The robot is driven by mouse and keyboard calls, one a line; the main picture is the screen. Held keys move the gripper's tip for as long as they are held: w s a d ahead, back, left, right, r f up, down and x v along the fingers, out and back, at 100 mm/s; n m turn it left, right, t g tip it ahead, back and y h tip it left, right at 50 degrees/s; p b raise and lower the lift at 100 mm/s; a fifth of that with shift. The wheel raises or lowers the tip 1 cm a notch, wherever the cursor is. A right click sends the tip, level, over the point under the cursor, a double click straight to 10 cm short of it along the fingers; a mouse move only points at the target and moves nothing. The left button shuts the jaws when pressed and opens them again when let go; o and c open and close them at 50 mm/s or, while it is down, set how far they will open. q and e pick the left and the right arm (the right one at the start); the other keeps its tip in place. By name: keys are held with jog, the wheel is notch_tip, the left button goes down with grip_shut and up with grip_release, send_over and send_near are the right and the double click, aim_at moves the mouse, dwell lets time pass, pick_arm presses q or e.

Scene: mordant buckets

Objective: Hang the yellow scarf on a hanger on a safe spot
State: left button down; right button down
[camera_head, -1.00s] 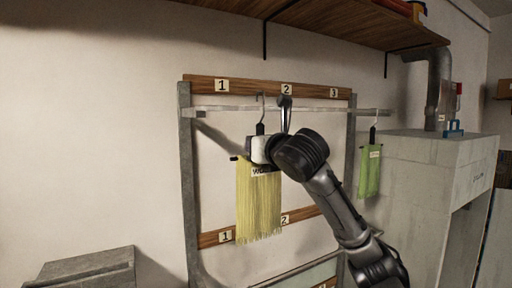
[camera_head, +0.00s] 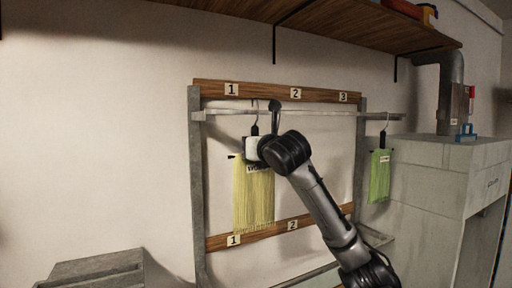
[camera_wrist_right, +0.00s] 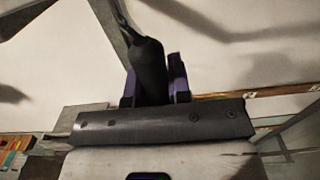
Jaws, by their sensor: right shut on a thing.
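The yellow scarf (camera_head: 253,200) hangs from a dark hanger (camera_head: 255,128) in the head view, in front of the rack. My right gripper (camera_head: 254,147) is shut on the hanger's dark neck, above the scarf. In the right wrist view the neck (camera_wrist_right: 150,72) stands between the purple fingers. The hanger's hook shows at the height of the grey rail (camera_head: 222,113), between the upper labels 1 (camera_head: 232,89) and 2 (camera_head: 296,94), nearer 1. I cannot tell whether the hook rests on the rail. My left gripper is not in view.
A green scarf (camera_head: 379,176) hangs from the rail's right end, beside a grey cabinet (camera_head: 432,180) with a pipe (camera_head: 452,92). A wooden shelf (camera_head: 345,28) is overhead. A grey box (camera_head: 95,268) stands at lower left. The rail near label 1 is clear.

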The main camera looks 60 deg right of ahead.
jog(key=shift+w+d+f+b, duration=0.15)
jog(key=shift+w+f+b, duration=0.1)
jog(key=shift+f, duration=0.25)
jog(key=shift+w+d+f+b, duration=0.15)
jog(key=shift+w+f, duration=0.05)
jog(key=shift+f, duration=0.3)
jog(key=c, duration=1)
grip_release()
jog(key=shift+f, duration=0.1)
jog(key=shift+b+v, duration=1.8)
jog(key=shift+v, duration=5.1)
